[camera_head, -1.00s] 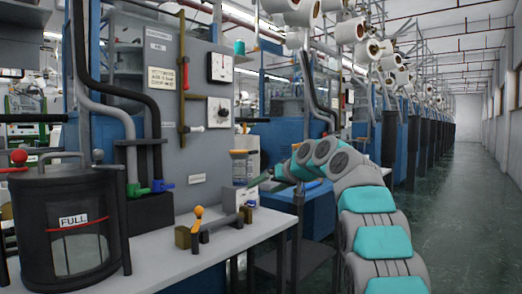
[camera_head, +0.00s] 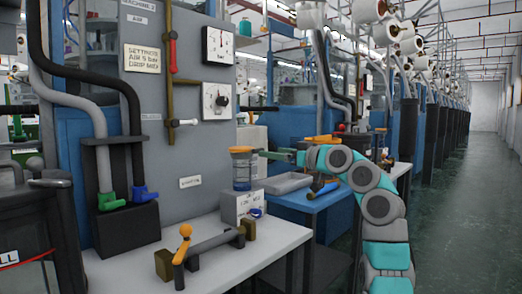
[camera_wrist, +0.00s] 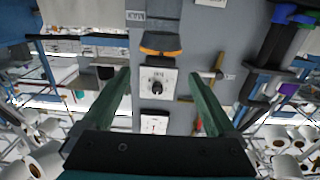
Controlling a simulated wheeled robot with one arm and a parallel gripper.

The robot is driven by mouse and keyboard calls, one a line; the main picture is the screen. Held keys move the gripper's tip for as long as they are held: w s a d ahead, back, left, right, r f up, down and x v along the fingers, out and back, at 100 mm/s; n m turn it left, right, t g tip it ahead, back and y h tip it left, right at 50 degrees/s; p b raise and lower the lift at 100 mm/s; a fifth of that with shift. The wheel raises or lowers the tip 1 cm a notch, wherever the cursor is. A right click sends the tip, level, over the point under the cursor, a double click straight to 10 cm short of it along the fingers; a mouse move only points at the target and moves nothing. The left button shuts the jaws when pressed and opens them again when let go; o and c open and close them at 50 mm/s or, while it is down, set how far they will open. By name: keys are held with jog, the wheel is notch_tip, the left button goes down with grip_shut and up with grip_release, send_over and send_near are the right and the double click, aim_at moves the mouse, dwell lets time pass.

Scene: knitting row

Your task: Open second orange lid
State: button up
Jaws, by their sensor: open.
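A jar with an orange lid (camera_head: 241,150) stands upright on a small white box (camera_head: 238,207) beside the grey machine panel. My gripper (camera_head: 264,153) is level with the lid, just to its right, with its green fingers pointing left at it. In the wrist view, which looks upside down, the orange lid (camera_wrist: 161,52) lies ahead between the open fingers of my gripper (camera_wrist: 161,76). Nothing is held. I cannot tell the exact gap between fingertips and lid. Another orange piece (camera_head: 322,140) shows partly hidden behind my arm at the machine further back.
The white table (camera_head: 215,262) holds a bar-shaped fixture with an orange-topped lever (camera_head: 185,232). A grey tray (camera_head: 288,183) lies on the blue bench (camera_head: 310,203) behind. Hoses and the dark vessel stand at left. The aisle floor (camera_head: 445,200) at right is clear.

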aim_at(258, 150)
jog(key=shift+p+x, duration=0.65)
jog(key=shift+x, duration=3.1)
jog(key=shift+c, duration=0.3)
grip_shut()
